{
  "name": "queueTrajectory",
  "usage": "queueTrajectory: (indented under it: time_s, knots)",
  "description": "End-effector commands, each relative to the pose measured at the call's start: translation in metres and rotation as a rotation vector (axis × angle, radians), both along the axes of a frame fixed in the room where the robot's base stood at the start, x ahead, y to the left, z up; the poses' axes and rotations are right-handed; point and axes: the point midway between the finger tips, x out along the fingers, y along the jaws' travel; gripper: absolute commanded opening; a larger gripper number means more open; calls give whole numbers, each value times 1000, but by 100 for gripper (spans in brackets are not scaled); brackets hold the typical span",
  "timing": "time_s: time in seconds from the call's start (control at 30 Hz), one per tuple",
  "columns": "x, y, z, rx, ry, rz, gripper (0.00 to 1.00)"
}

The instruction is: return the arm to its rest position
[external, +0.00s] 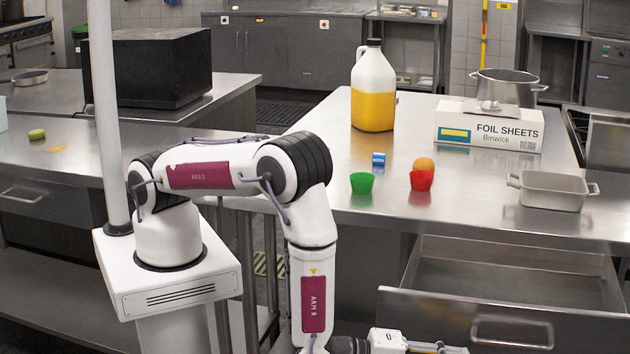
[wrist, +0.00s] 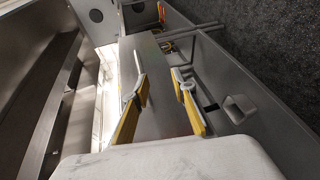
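My arm reaches down from its white base on the left and bends low in front of the steel counter (external: 440,215). My gripper (external: 440,347) is at the bottom edge of the external view, partly cut off, low by the front of the open drawer (external: 470,318). In the wrist view my gripper (wrist: 163,88) shows two yellow-padded fingers standing apart with a clear gap. I see no object held between them. A grey panel lies behind the fingers, and I cannot tell how close it is.
The counter holds a yellow-filled jug (external: 373,95), a foil sheets box (external: 488,128), a green cup (external: 362,183), a red cup (external: 421,180), an orange ball (external: 424,164), a small blue box (external: 379,159) and a metal pan (external: 552,190). The open drawer juts forward and looks empty.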

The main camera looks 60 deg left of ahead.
Motion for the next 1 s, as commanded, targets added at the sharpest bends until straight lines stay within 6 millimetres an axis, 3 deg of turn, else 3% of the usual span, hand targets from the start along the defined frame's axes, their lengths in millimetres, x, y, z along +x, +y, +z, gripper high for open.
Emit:
queueTrajectory:
  time_s: [0.23,0.43,0.7,1.0]
  knots:
    - [-28,5,-64,298,135,-124,26]
    - [-57,9,-93,507,232,-261,26]
    - [-85,20,-97,727,334,-454,26]
    - [-102,44,-68,912,414,-675,26]
